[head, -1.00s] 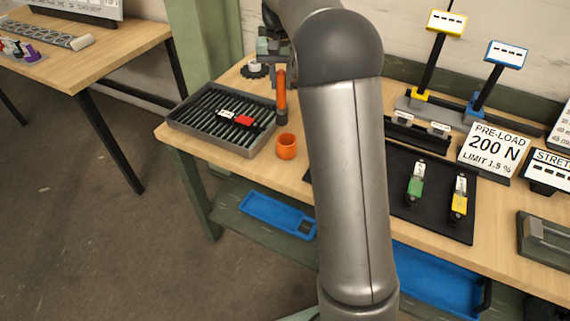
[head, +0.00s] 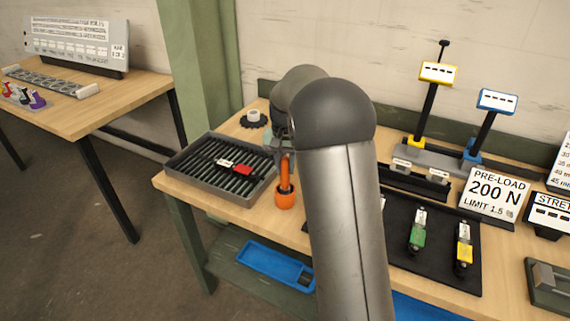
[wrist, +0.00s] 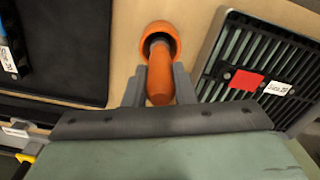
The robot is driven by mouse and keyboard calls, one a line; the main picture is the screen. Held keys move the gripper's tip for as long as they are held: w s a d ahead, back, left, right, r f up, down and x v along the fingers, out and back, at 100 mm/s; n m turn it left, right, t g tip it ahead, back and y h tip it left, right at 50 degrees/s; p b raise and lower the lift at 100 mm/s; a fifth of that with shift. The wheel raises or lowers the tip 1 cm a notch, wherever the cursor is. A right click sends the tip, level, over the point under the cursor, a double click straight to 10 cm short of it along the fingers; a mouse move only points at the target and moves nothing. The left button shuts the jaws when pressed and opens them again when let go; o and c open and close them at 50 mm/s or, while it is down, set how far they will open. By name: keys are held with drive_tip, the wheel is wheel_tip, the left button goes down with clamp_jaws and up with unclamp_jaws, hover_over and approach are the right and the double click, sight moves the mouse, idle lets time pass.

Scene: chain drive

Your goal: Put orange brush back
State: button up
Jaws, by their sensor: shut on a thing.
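The orange brush (head: 285,172) stands nearly upright with its lower end in the orange cup (head: 286,199) at the front edge of the bench. In the wrist view the brush handle (wrist: 160,85) runs into the round mouth of the cup (wrist: 170,34). My gripper (wrist: 160,84) is shut on the brush, one finger on each side of the handle. In the head view my arm hides most of the gripper. How deep the brush sits in the cup cannot be told.
A grey slatted tray (head: 184,178) with red-and-black tagged parts stands left of the cup. A black mat (head: 450,274) with green and yellow parts lies to the right. The bench's front edge is close to the cup.

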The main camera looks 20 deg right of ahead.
drive_tip(key=shift+f, duration=0.15)
drive_tip(key=o, duration=1)
